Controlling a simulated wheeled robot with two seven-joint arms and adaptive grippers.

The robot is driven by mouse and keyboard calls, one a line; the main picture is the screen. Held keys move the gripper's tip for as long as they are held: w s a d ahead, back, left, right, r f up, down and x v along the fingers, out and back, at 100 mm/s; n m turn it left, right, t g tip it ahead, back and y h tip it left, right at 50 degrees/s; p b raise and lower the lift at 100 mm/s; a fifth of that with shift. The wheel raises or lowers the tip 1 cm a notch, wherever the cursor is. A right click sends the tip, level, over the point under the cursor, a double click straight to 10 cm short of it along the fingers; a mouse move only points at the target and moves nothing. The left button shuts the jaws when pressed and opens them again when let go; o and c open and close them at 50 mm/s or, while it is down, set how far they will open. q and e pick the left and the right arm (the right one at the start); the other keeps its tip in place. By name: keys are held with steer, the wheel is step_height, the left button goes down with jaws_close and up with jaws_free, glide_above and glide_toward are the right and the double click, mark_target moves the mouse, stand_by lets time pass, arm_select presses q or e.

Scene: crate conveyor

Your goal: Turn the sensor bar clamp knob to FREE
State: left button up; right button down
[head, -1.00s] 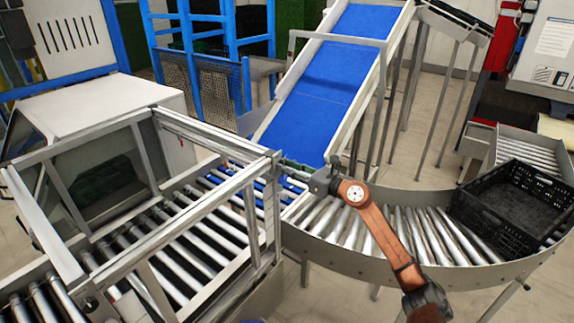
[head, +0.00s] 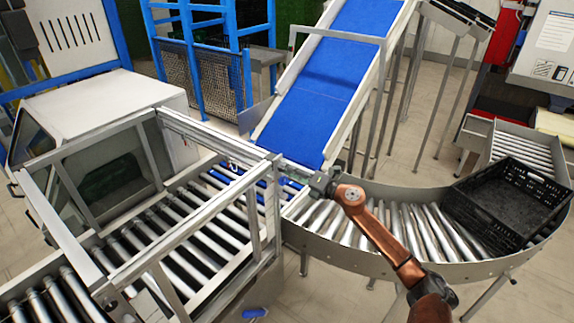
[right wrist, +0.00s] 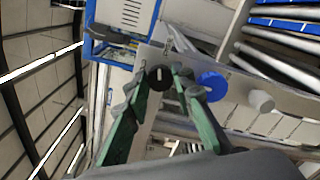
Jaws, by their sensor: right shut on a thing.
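A round black knob (right wrist: 160,76) with a white pointer line sits on a light grey panel in the right wrist view. The green fingers of my right gripper (right wrist: 158,84) stand on either side of it and are shut on it. Small marks on the panel are too small to read. In the head view my right gripper (head: 293,170) reaches to the corner post of the frame over the rollers, and the knob is too small or hidden there. My left gripper is not in view.
A blue knob (right wrist: 212,86) and a pale grey knob (right wrist: 261,101) sit to the right of the black knob. A metal frame (head: 217,210) stands over the rollers. A black crate (head: 508,205) rests on the curved conveyor (head: 400,268). A blue belt (head: 325,85) slopes up behind.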

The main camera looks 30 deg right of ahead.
steer(key=shift+d+m+p, duration=0.1)
steer(key=shift+m+p, duration=1.5)
steer(key=shift+m, duration=0.6)
steer(key=c, duration=1.7)
jaws_free()
steer(key=shift+o, duration=0.2)
steer(key=v, duration=1.2)
steer(key=shift+f, duration=0.1)
